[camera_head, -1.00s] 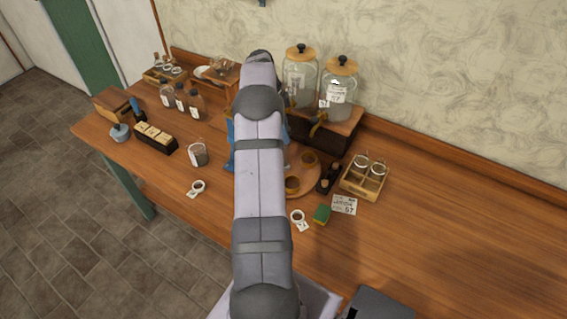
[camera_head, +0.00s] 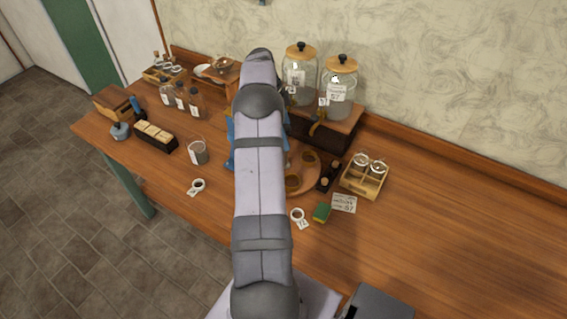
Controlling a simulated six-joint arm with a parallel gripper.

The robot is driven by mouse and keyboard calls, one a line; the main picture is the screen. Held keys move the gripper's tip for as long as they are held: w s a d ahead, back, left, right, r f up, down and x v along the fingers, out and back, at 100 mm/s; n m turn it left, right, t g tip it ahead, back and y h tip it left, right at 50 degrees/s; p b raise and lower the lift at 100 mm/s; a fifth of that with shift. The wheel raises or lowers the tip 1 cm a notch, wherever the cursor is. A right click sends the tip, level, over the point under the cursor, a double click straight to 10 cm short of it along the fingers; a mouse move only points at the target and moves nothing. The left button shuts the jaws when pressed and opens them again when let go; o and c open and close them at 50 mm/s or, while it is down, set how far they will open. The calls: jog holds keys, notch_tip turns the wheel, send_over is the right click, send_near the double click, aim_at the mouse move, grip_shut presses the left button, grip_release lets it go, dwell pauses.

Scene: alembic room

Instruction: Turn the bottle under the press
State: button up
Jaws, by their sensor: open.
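Two glass jars with wooden lids (camera_head: 340,92) stand on a dark wooden stand behind the arm. The table's right side (camera_head: 460,240) is clear.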

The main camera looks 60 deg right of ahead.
jog(key=shift+r, duration=0.1)
jog(key=shift+s+d+p+v, duration=0.15)
jog(key=shift+s+p+v, duration=0.1)
jog(key=shift+p+v, duration=0.7)
jog(key=shift+s+d+p+v, duration=0.1)
jog(key=shift+s+p+v, duration=0.1)
jog(key=shift+p+v, duration=0.75)
jog(key=shift+s+d+p+v, duration=0.2)
jog(key=shift+p+v, duration=0.3)
jog(key=shift+v, duration=0.9)
jog(key=shift+r, duration=0.2)
jog(key=shift+a+r+n, duration=0.2)
jog(key=shift+a+n, duration=0.15)
jog(key=shift+n, duration=0.15)
jog(key=s+a+r+n+g+h, duration=0.1)
jog(key=s+a+r+n+g, duration=0.2)
jog(key=a+n, duration=1.2)
jog(key=a+f+n+t+b, duration=0.1)
jog(key=a+f+n+b, duration=0.1)
jog(key=a, duration=0.9)
jog(key=a+f+n+t+y+b, duration=0.1)
jog(key=a+f+n+t+b, duration=0.1)
jog(key=a+n, duration=0.5)
jog(key=s+a+f+n+t+y+b, duration=0.1)
jog(key=a+f+n, duration=0.4)
jog(key=a, duration=1.1)
jog(key=shift+f+t+b, duration=0.25)
jog(key=shift+t+b, duration=0.45)
jog(key=shift+b, duration=0.45)
jog(key=shift+s, duration=0.1)
